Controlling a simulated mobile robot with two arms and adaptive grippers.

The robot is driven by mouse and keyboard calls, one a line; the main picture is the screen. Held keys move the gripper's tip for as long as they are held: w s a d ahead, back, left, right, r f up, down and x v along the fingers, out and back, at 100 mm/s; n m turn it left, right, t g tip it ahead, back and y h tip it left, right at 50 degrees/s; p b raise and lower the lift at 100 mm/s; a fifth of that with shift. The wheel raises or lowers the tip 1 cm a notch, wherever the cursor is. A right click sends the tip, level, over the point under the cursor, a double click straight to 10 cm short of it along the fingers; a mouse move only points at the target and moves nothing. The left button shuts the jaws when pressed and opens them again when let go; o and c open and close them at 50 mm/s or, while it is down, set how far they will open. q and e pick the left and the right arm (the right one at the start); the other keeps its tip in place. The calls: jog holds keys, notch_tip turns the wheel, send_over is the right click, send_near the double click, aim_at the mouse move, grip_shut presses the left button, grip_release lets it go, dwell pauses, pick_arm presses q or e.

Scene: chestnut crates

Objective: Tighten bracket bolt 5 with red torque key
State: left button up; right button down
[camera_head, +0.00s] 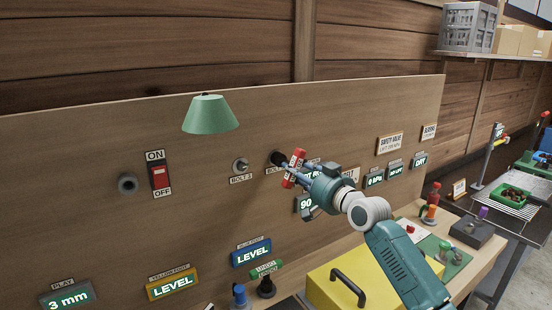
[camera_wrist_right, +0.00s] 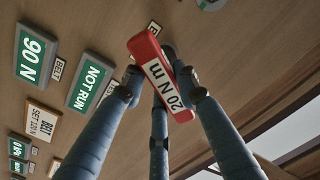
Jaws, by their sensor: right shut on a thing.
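My right gripper (camera_head: 297,172) is shut on the red torque key (camera_head: 293,167) and holds it close to the panel. In the right wrist view the key (camera_wrist_right: 140,45) is a red block with a white "20 N m" label, gripped between the fingertips (camera_wrist_right: 160,83). A dark round bolt (camera_head: 277,157) on the panel is just left of the key, and its label is partly covered, so its number is unreadable. In the wrist view a dark part shows behind the key; I cannot tell whether they touch. Another bolt (camera_head: 240,165), labelled "BOLT 3", is farther left. My left gripper is not in view.
The wooden panel (camera_head: 75,190) carries a red ON/OFF switch (camera_head: 160,176), a green lamp shade (camera_head: 210,115) and several lit displays. Below are a yellow box (camera_head: 335,290) with a black handle and a green mat (camera_head: 447,250) with small items. Shelves and crates stand at right.

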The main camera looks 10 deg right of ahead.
jog(key=shift+a+r+m+p, duration=0.1)
jog(key=shift+r+m+p, duration=0.1)
jog(key=shift+m+p, duration=1.35)
jog(key=shift+f+b, duration=0.15)
jog(key=shift+b, duration=0.2)
jog(key=p+v, duration=0.1)
jog(key=v, duration=0.2)
jog(key=shift+s, duration=0.35)
